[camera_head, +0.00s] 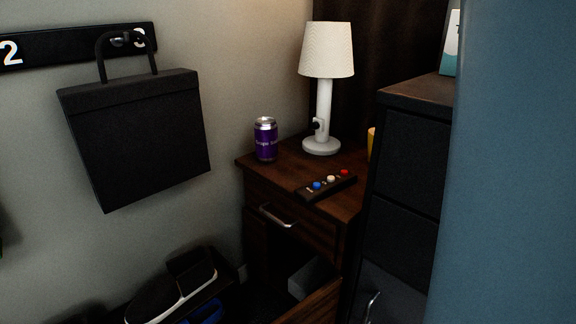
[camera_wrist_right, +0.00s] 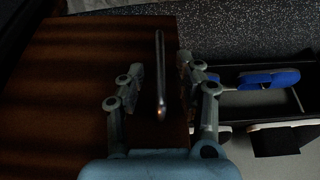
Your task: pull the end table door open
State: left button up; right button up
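The end table (camera_head: 277,169) is dark wood and stands against the wall. Its upper drawer, with a silver handle (camera_head: 275,215), is shut. Below it the compartment is partly exposed, and the top edge of the door (camera_head: 316,304) sticks outward at the bottom of the head view. In the right wrist view the brown door panel (camera_wrist_right: 60,90) fills the left side. My right gripper (camera_wrist_right: 160,68) is open, its fingers on both sides of the metal door handle (camera_wrist_right: 160,95), with visible gaps. My left gripper is not in view.
A lamp (camera_head: 325,85), a purple can (camera_head: 266,139) and a remote with coloured buttons (camera_head: 326,187) stand or lie on the tabletop. A dark cabinet (camera_head: 405,160) stands close on the right. A shoe rack (camera_wrist_right: 290,100) with shoes is beside the door.

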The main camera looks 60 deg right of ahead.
jog(key=v, duration=0.9)
dwell(0.3)
pick_arm(q)
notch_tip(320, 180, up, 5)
jog(key=p, duration=0.7)
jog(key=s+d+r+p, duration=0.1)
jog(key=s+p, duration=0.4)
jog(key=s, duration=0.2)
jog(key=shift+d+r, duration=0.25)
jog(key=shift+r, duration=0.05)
pick_arm(e)
jog(key=s+d+f+n+g, duration=0.1)
jog(key=s+f+n+g, duration=0.1)
jog(key=s, duration=1)
jog(key=s+d+f+n+g, duration=0.1)
jog(key=s+f+g, duration=0.1)
jog(key=s, duration=1)
jog(key=shift+f+n, duration=0.2)
jog(key=shift+n, duration=0.2)
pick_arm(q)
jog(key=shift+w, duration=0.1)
